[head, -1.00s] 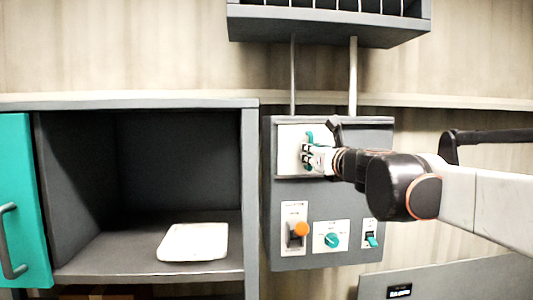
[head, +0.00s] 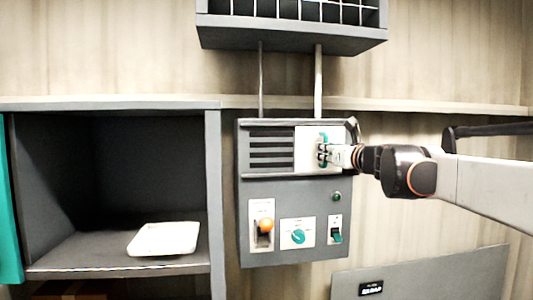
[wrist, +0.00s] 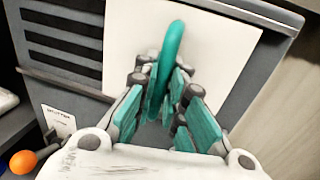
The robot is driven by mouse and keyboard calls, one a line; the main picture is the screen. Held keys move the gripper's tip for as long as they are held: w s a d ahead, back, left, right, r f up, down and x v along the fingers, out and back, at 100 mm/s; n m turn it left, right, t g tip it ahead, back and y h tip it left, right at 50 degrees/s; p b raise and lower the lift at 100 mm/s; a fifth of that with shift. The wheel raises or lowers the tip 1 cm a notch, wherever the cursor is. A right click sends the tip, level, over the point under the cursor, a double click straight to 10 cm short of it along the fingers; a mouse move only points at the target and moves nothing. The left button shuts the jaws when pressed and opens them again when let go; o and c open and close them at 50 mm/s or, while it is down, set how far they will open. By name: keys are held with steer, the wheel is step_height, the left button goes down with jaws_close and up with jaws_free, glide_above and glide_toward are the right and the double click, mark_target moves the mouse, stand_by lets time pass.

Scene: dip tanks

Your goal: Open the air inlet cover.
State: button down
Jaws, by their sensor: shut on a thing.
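The air inlet cover (head: 306,152) is a white sliding plate at the upper right of the grey control panel. In the head view, dark inlet slots (head: 271,150) show uncovered to its left. The cover also shows in the wrist view (wrist: 222,62), with a teal loop handle (wrist: 172,50). My gripper (head: 327,151) is at the cover's handle. In the wrist view its teal-padded fingers (wrist: 172,110) are closed around the handle. The fingers hide the lower part of the handle.
Below the cover are an orange-knobbed lever (head: 265,226), a teal rotary knob (head: 298,236), a teal switch (head: 337,236) and a green lamp (head: 337,196). An open cabinet (head: 214,190) with a white tray (head: 163,239) stands left. A slotted grey box (head: 290,34) hangs above.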

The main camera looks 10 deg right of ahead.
steer(key=shift+d+f, duration=0.1)
steer(key=shift+d, duration=0.45)
steer(key=c, duration=1.7)
jaws_free()
steer(key=shift+s+d, duration=0.1)
steer(key=shift+s, duration=0.05)
steer(key=shift+o, duration=0.2)
step_height(320, 180, up, 10)
